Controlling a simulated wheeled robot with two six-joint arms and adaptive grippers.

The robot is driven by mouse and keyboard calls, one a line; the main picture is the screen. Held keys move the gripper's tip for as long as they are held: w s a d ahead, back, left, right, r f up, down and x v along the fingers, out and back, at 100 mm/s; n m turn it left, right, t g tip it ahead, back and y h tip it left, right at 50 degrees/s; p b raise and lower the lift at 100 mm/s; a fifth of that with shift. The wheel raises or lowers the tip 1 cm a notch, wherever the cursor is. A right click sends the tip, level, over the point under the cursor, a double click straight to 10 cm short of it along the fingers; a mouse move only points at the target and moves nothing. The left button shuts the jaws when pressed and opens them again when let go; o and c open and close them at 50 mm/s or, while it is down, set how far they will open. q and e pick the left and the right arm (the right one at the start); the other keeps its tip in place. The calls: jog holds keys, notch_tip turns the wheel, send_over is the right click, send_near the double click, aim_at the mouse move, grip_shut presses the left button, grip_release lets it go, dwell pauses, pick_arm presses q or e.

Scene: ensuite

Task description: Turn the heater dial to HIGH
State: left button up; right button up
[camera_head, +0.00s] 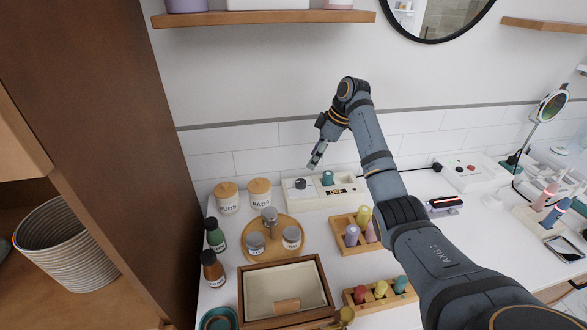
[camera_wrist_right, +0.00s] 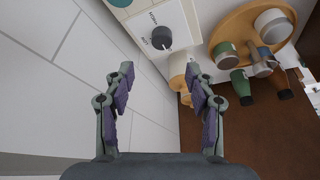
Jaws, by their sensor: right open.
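A white control box (camera_head: 345,190) stands against the tiled wall in the head view. On it are a dark grey dial (camera_head: 300,184), a teal knob (camera_head: 327,178) and a small dark display that reads OFF (camera_head: 335,190). In the right wrist view the dark dial (camera_wrist_right: 161,38) sits on the white panel with small printed labels beside it. Its exact setting is too small to tell. My right gripper (camera_head: 314,162) is open and empty above the box, near the dial and not touching it. Its two fingers (camera_wrist_right: 160,80) show wide apart in the wrist view. My left gripper is out of view.
Two lidded jars (camera_head: 228,203) and a round wooden tray (camera_head: 288,252) with cups are left of and in front of the box. A wooden bottle holder (camera_head: 345,247) stands just in front. A wooden shelf (camera_head: 260,18) is above. A tall brown cabinet (camera_head: 110,130) bounds the left.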

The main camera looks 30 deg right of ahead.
aim_at(301, 181)
jog(key=p+x, duration=0.1)
jog(key=x, duration=0.7)
jog(key=shift+a+f, duration=0.1)
jog(key=shift+f, duration=0.35)
jog(key=shift+a+f, duration=0.15)
jog(key=shift+f, duration=0.4)
jog(key=c, duration=1.2)
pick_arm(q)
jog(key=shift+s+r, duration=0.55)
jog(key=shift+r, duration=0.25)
pick_arm(e)
jog(key=shift+o, duration=0.2)
